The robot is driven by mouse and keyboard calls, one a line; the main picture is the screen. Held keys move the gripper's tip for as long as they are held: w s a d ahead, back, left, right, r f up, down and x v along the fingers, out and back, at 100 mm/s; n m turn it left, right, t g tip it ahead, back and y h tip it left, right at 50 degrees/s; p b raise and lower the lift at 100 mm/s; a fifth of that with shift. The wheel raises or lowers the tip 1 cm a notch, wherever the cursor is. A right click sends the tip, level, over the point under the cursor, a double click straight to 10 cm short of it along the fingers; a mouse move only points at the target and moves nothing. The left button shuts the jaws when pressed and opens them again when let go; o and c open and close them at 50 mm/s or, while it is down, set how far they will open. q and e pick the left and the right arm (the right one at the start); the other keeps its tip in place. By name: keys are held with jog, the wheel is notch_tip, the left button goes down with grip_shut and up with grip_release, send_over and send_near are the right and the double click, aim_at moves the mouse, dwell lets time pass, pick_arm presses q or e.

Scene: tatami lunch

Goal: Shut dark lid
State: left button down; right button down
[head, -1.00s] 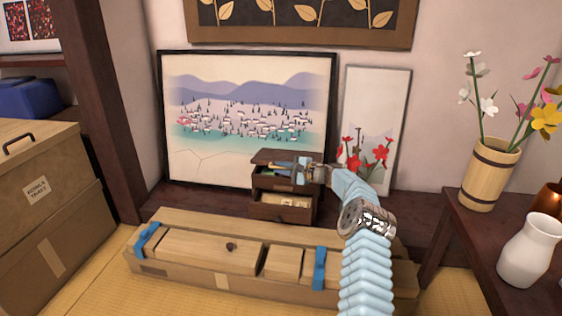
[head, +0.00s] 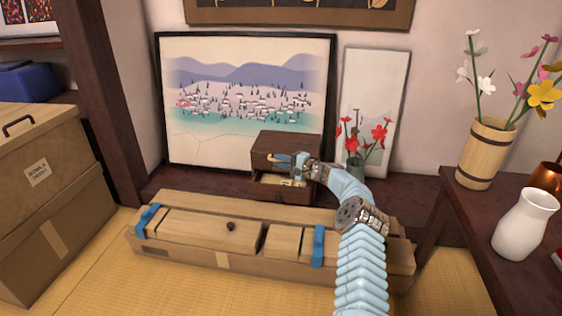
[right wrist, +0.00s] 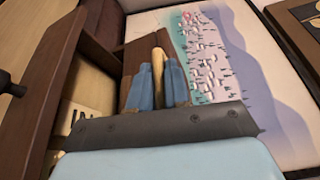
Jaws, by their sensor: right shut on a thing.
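A small dark wooden chest (head: 298,142) stands on the dark ledge against the wall. Its lower drawer (head: 277,196) is pulled out, and the upper front is partly hidden by my right gripper (head: 284,161). In the right wrist view, the two blue fingers (right wrist: 160,85) are shut on a narrow pale wooden piece (right wrist: 159,62) close to the chest. I cannot tell whether this piece is part of the dark lid. The open drawer shows at the left with pale lettered contents (right wrist: 80,115). My left gripper is not in view.
A long wooden box (head: 205,228) with blue straps lies in front of the ledge, under my right arm. Framed pictures (head: 245,60) lean behind the chest. A side table (head: 470,195) with vases is at right.

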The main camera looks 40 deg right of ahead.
jog(key=c, duration=1.4)
grip_release()
jog(key=shift+f, duration=0.4)
jog(key=shift+c, duration=0.2)
jog(key=shift+s+d+r, duration=0.1)
jog(key=shift+s+d, duration=0.15)
jog(key=shift+s, duration=0.2)
jog(key=p+v, duration=0.2)
jog(key=v, duration=1.1)
jog(key=shift+r, duration=0.2)
